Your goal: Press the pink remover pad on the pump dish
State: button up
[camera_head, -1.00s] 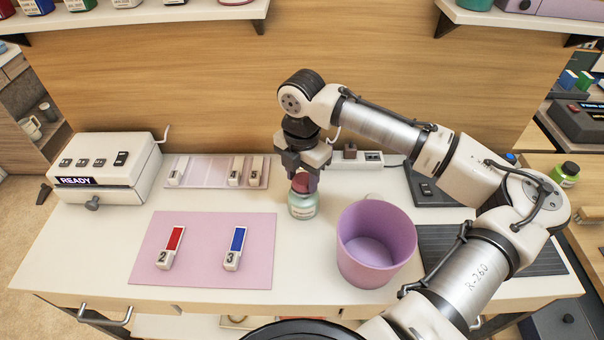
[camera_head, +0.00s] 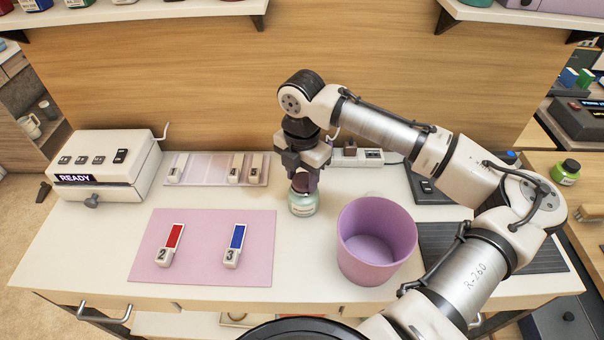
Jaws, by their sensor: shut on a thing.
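The pump dish (camera_head: 303,204) is a pale green, labelled jar standing upright on the table, left of the purple bin. My gripper (camera_head: 302,182) points straight down over it and is shut on the remover pad (camera_head: 299,187), which shows as a dark pinkish-red piece between the fingers. The pad sits at the top of the dish and appears to touch it. The fingers and their shadow partly hide the pad and the dish's top, so I cannot tell exactly how far it is pressed down.
A purple bin (camera_head: 376,272) stands close right of the dish. A pink mat (camera_head: 205,278) with labelled strips 2 (camera_head: 170,246) and 3 (camera_head: 235,246) lies left. A white machine reading READY (camera_head: 104,165) is far left. A power strip (camera_head: 357,155) is behind.

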notch_tip(320, 180, up, 7)
jog(key=p, duration=0.6)
jog(key=shift+p, duration=0.3)
